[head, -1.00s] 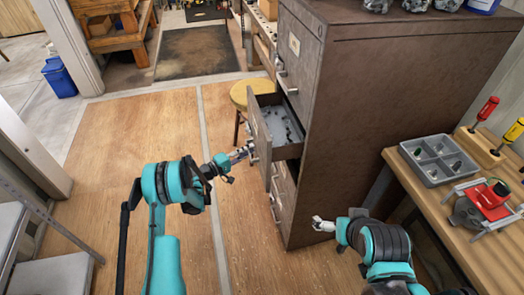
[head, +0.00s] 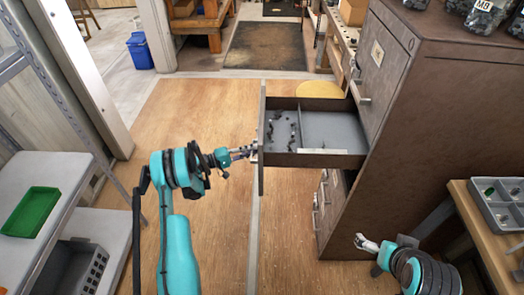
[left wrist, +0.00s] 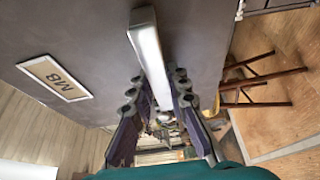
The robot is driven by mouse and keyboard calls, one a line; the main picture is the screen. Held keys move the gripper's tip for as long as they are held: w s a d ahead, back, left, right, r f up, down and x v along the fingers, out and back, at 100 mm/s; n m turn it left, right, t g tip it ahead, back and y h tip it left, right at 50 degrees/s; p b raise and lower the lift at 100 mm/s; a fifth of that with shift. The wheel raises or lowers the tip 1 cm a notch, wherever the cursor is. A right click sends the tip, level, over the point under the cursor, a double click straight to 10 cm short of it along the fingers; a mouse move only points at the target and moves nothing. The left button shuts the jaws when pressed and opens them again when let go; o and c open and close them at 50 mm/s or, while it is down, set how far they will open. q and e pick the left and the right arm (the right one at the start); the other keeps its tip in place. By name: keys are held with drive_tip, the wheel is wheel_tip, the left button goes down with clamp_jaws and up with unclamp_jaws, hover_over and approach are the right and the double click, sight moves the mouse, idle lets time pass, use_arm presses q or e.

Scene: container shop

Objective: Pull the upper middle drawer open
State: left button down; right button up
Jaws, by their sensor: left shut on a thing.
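A brown metal cabinet (head: 430,130) stands on the right in the head view. One of its drawers (head: 315,158) is pulled far out to the left and holds small dark parts and a divider. My left gripper (head: 250,151) is at the drawer's front panel, shut on the drawer handle.
A yellow stool (head: 322,89) stands behind the open drawer. A shelf on the left holds a green tray (head: 31,212) and a dark crate (head: 72,270). A workbench with a grey divided tray (head: 500,200) is at the right. Wooden floor is clear around my left arm.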

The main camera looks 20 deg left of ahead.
use_arm(q)
drive_tip(key=shift+s+a, duration=0.2)
drive_tip(key=shift+a, duration=0.2)
drive_tip(key=c, duration=1.4)
unclamp_jaws()
drive_tip(key=shift+c, duration=0.2)
drive_tip(key=v, duration=1.2)
